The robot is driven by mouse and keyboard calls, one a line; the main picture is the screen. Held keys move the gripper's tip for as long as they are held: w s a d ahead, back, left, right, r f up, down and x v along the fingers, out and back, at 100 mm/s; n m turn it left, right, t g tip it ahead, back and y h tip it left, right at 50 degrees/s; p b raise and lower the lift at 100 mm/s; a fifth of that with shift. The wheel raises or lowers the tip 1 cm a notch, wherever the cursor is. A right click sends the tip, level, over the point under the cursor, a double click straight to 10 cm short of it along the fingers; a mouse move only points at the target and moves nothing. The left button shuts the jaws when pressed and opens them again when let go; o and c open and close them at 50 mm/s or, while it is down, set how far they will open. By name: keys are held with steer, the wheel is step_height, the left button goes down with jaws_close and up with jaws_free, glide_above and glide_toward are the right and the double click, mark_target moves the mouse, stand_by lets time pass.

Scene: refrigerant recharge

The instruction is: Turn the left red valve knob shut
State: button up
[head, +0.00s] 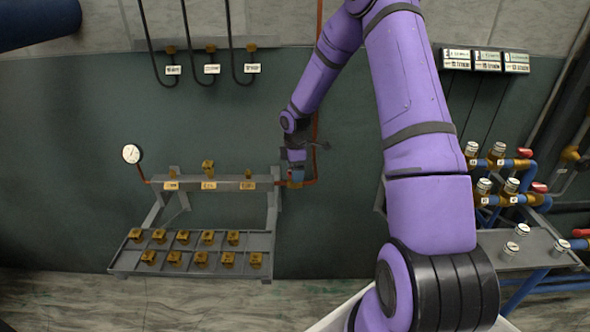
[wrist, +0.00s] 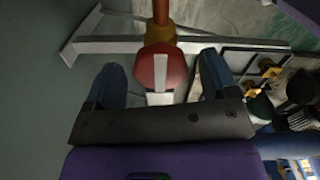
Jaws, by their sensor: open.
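The red valve knob (wrist: 152,66), round with a white bar across its face, shows in the wrist view on a brass fitting with a red-brown pipe. My gripper (wrist: 161,74) is open, with one blue finger to each side of the knob. Gaps show between the knob and both fingers, so I see no grip on it. In the head view my gripper (head: 297,176) is at the right end of the grey manifold rail (head: 225,184), and the knob is hidden behind it there.
A pressure gauge (head: 131,154) stands at the rail's left end. Below it a grey tray (head: 120,262) holds several brass fittings. Red-handled valves (head: 525,153) on blue pipes stand at the right. Three black hoses (head: 187,35) hang on the wall above.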

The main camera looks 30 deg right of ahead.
steer(key=c, duration=0.9)
steer(key=m, duration=0.8)
steer(key=shift+m, duration=0.3)
steer(key=m, duration=0.9)
steer(key=shift+m, duration=0.3)
